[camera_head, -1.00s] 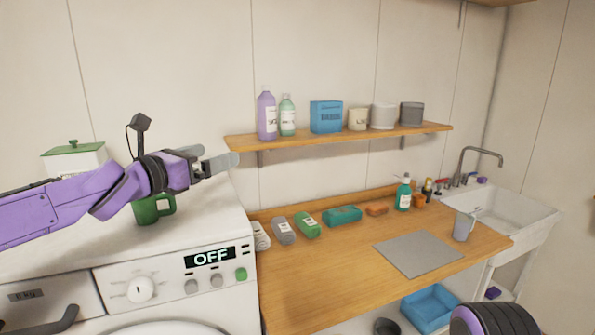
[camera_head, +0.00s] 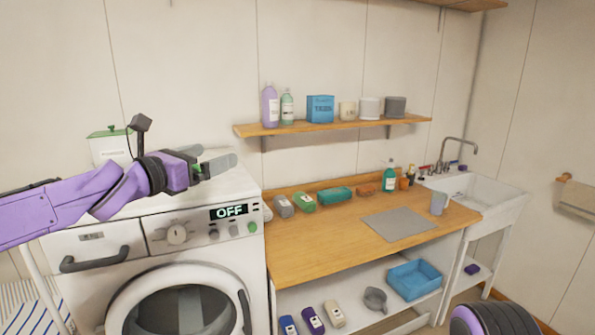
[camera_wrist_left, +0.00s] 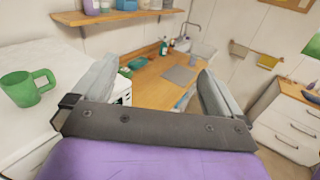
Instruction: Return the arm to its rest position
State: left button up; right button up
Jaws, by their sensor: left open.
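My left arm comes in from the left in the head view, stretched level in front of the washing machine (camera_head: 180,235). My left gripper (camera_head: 222,160) is open and empty, above the machine's top. In the left wrist view its two grey fingers (camera_wrist_left: 160,88) stand wide apart with nothing between them. A green mug (camera_wrist_left: 28,88) stands on the machine top at the left of the wrist view, apart from the fingers. In the head view the mug is mostly hidden behind my arm. My right gripper is not in view.
A wooden counter (camera_head: 330,250) with several bottles and packs stands right of the machine, beside a white sink (camera_head: 480,192). A grey mat (camera_head: 398,223) lies on it. A wall shelf (camera_head: 335,126) holds bottles and boxes. A blue bin (camera_head: 415,280) sits below the counter.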

pick_arm(q)
jog(key=s+a+f+m+g+y+b, duration=0.1)
jog(key=s+f+m+g+y+b, duration=0.3)
jog(key=f, duration=1.6)
jog(key=s+a+f+m+g+y+p, duration=0.15)
jog(key=f+m+y, duration=0.5)
jog(key=f, duration=1.35)
jog(key=s+a+f+m+g+y+b, duration=0.1)
jog(key=s+a+f+m+g+b, duration=0.1)
jog(key=s+f, duration=0.8)
jog(key=s+a+f+m+g+b, duration=0.2)
jog(key=s+a+f+m+b, duration=0.1)
jog(key=s+f, duration=0.8)
jog(key=s+a+f+m+g+y+b, duration=0.1)
jog(key=s+a+f+m+g+b, duration=0.1)
jog(key=s+f+m, duration=0.4)
jog(key=s+a+f+b, duration=0.1)
jog(key=s+f, duration=0.3)
jog(key=s, duration=0.4)
jog(key=shift+a+f+y, duration=0.3)
jog(key=shift+a+y, duration=0.05)
jog(key=shift+a, duration=0.45)
jog(key=shift+s+m, duration=0.1)
jog(key=shift+m, duration=0.15)
